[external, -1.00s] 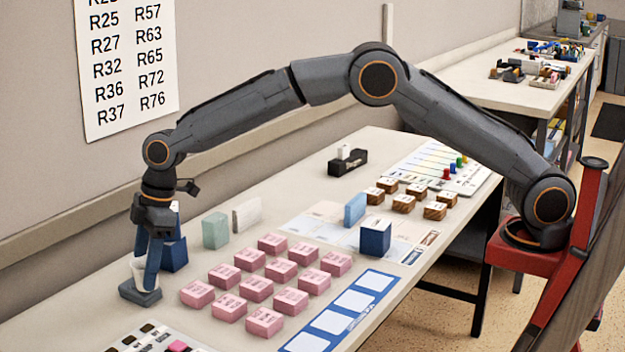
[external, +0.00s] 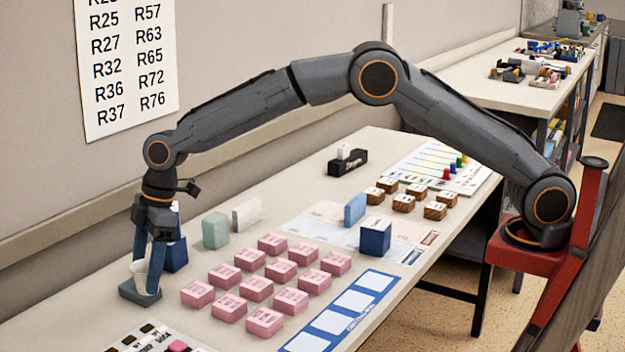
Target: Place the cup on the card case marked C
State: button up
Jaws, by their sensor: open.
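A white cup (external: 140,274) stands on a small dark grey-blue block (external: 135,295) at the near left end of the table. My gripper (external: 147,276) points down over it, open, with its two fingers around the cup. The near finger hides part of the cup. A dark blue box (external: 177,255) stands just behind the gripper, partly hidden by it. Another dark blue box (external: 375,240) stands on the printed sheet at mid-table. I cannot read a letter C on any of the boxes, so I cannot tell which is the card case marked C.
Several pink blocks (external: 256,289) stand in rows right of the gripper. A pale green block (external: 215,231) and a white card holder (external: 246,215) stand behind them. A blue-edged strip (external: 338,318) lies at the front edge. Several brown blocks (external: 435,211) stand farther back.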

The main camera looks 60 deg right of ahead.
jog(key=b+v, duration=0.1)
jog(key=v, duration=1)
jog(key=shift+r+b, duration=0.25)
jog(key=shift+b, duration=0.1)
jog(key=shift+d, duration=0.15)
